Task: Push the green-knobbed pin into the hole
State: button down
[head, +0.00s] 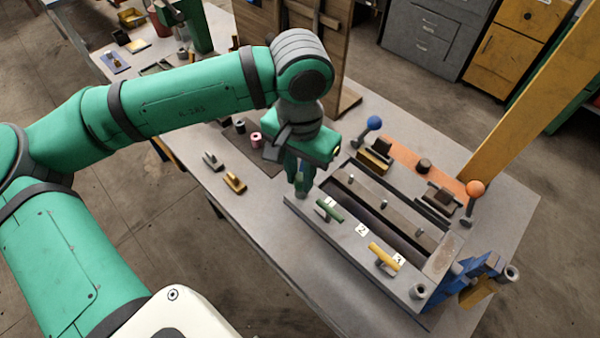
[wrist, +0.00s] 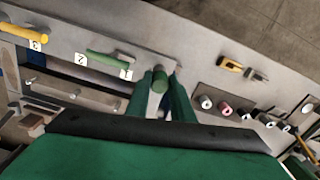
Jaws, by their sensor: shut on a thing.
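My gripper (head: 300,192) is at the left end of the long grey block (head: 292,203) on the table. In the wrist view its fingers (wrist: 168,85) are shut on a green knob (wrist: 159,80), which appears to be the green-knobbed pin. The knob shows its round end between the fingertips. The pin's shaft and the hole are hidden, so I cannot tell how far the pin is in. A separate green bar handle (head: 329,210) lies on the block beside label 1, also seen in the wrist view (wrist: 107,60).
A yellow bar handle (head: 384,256) is near label 3. Levers with a blue ball (head: 374,123) and an orange ball (head: 475,188) rise behind the block. A grey piece (head: 212,161) and a yellow piece (head: 235,182) lie left of my gripper. A wooden panel (head: 325,60) stands behind.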

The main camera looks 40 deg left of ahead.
jog(key=c, duration=1.5)
grip_release()
jog(key=shift+o, duration=0.2)
jog(key=shift+r, duration=0.15)
notch_tip(320, 180, up, 11)
jog(key=shift+f, duration=0.2)
